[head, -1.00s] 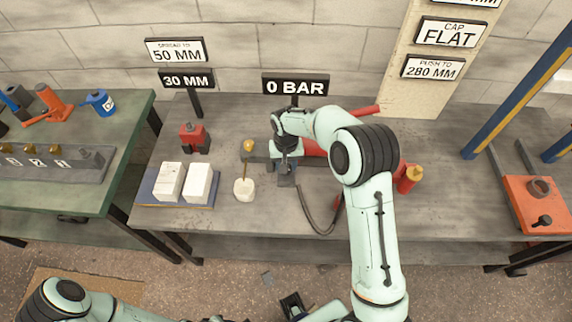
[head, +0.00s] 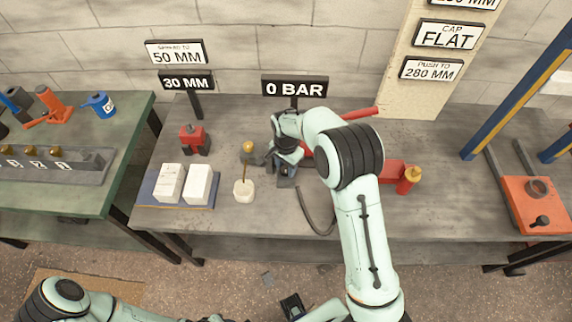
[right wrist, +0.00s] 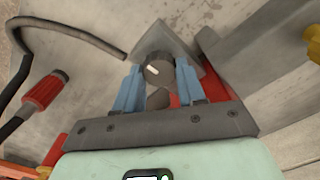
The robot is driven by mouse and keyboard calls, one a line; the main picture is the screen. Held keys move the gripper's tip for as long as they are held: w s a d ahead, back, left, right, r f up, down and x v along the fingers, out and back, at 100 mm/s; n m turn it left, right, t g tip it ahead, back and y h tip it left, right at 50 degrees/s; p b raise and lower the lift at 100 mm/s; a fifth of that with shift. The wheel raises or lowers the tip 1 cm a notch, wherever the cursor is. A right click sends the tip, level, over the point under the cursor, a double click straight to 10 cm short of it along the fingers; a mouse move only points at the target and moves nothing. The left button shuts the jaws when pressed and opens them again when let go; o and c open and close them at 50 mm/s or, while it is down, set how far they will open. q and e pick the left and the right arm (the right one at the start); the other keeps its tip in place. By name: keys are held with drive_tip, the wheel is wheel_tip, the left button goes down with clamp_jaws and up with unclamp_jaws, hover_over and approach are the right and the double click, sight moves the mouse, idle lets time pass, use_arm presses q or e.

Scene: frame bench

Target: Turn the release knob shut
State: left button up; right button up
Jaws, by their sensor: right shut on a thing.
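The release knob (right wrist: 158,68) is a dark round knob with a white mark, on a grey block (right wrist: 176,42) in the right wrist view. My right gripper (right wrist: 157,84) has its blue fingers on either side of the knob and is shut on it. In the head view my right gripper (head: 285,167) is at the left end of the red pump (head: 393,172), and its wrist and forearm hide the knob and part of the pump. The sign above reads 0 BAR (head: 295,87).
A black hose (head: 316,222) loops in front of the pump. A white-based stick (head: 244,190), white blocks (head: 198,184) on a blue board and a red-and-black device (head: 194,139) stand to the left.

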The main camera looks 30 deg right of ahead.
sight(286, 169)
drive_tip(key=shift+r+m, duration=0.1)
drive_tip(key=shift+m, duration=0.2)
idle(0.4)
drive_tip(key=o, duration=1.1)
drive_tip(key=shift+c, duration=0.2)
wheel_tip(286, 169, up, 13)
drive_tip(key=p, duration=0.1)
drive_tip(key=shift+r, duration=0.2)
drive_tip(key=shift+f, duration=0.1)
